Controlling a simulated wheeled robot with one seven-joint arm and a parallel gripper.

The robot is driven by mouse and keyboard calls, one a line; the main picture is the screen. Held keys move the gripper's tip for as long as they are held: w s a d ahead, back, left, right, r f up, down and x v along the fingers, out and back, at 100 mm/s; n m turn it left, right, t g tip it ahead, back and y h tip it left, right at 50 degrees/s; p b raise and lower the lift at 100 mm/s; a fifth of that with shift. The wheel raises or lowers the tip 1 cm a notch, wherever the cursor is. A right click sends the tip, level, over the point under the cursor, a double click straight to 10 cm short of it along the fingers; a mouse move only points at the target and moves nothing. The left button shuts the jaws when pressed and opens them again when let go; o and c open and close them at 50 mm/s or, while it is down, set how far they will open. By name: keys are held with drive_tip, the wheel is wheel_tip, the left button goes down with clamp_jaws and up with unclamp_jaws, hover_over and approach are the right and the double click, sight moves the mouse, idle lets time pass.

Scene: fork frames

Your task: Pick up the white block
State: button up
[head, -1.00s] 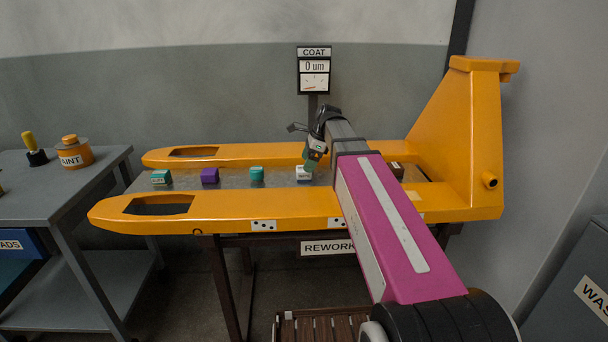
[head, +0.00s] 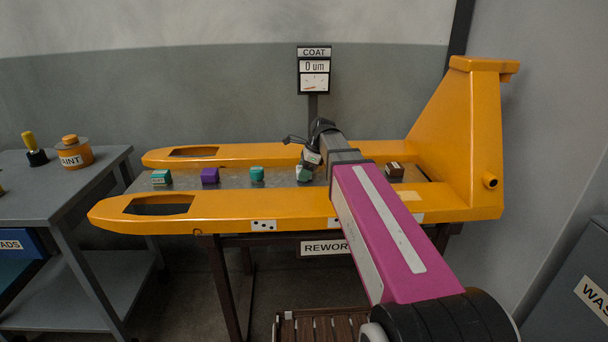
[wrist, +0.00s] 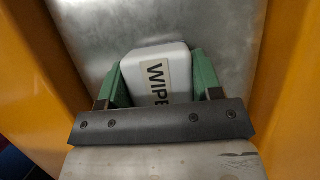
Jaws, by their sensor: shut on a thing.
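The white block (wrist: 155,65) bears a label reading "WIPE", its end partly covered, and sits between the green fingers of my gripper (wrist: 158,80) in the wrist view. The fingers are shut on it from both sides. In the head view my gripper (head: 304,172) is down at the grey metal surface (head: 235,182) between the two orange forks, and it hides most of the white block. I cannot tell whether the block touches the surface.
A teal block (head: 257,174), a purple block (head: 210,176) and a green-teal block (head: 161,177) stand in a row to the left. A brown block (head: 395,170) is right of my arm. Orange forks (head: 290,211) flank the surface in front and behind.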

sight(300, 168)
drive_tip(key=shift+r, duration=0.15)
drive_tip(key=shift+r, duration=0.45)
wheel_tip(300, 168, up, 3)
drive_tip(key=shift+r, duration=0.1)
drive_tip(key=s+a+r, duration=0.6)
drive_tip(key=s+a, duration=0.1)
drive_tip(key=a, duration=0.2)
drive_tip(key=shift+r, duration=0.3)
drive_tip(key=shift+s+a, duration=0.1)
drive_tip(key=shift+o, duration=1)
